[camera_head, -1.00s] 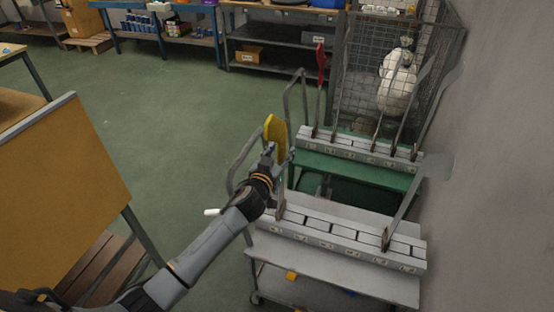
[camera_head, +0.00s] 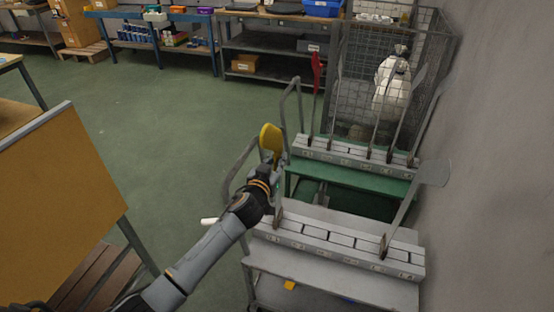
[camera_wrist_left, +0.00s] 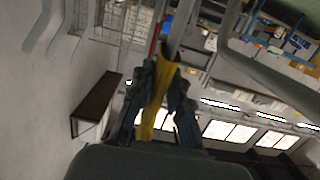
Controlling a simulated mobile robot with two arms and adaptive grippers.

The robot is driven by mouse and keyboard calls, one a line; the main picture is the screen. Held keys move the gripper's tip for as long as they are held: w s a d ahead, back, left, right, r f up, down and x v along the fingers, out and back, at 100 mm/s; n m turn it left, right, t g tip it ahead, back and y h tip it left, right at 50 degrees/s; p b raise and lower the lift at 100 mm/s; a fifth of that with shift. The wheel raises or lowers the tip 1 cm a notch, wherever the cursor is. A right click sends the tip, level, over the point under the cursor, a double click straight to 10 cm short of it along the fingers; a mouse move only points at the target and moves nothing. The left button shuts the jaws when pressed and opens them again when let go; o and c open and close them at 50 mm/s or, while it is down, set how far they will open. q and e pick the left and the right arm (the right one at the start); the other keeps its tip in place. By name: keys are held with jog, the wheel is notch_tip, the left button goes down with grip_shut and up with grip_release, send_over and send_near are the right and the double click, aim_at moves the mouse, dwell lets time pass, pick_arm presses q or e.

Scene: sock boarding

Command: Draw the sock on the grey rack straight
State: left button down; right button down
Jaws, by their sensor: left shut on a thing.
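The yellow sock (camera_head: 270,139) is on a board at the left end of the grey rack (camera_head: 340,243). My left gripper (camera_head: 274,163) is at the sock's lower part in the head view and hides the part below. In the left wrist view, the gripper's two dark fingers (camera_wrist_left: 160,92) stand on either side of the yellow fabric (camera_wrist_left: 157,104) and are shut on it. A grey board rises out of the sock's open end in that view. Whether the sock is twisted is hard to tell. My right gripper is not in view.
A bare board (camera_head: 432,174) stands at the grey rack's right end. Behind is a green rack (camera_head: 358,167) with several boards and a red sock (camera_head: 317,72). A wire cage (camera_head: 350,75) and a wall close the right side. Green floor (camera_head: 165,130) is free at left.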

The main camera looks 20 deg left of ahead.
pick_arm(q)
jog(key=shift+f, duration=0.25)
jog(key=shift+s+f, duration=0.1)
dwell(0.7)
jog(key=c, duration=1.2)
grip_release()
jog(key=shift+o, duration=0.2)
jog(key=s+p, duration=0.1)
jog(key=s, duration=0.3)
jog(key=shift+s+r, duration=0.1)
jog(key=shift+r, duration=0.1)
jog(key=s+p, duration=0.1)
jog(key=s, duration=0.3)
jog(key=shift+s+a, duration=0.15)
jog(key=shift+s, duration=0.15)
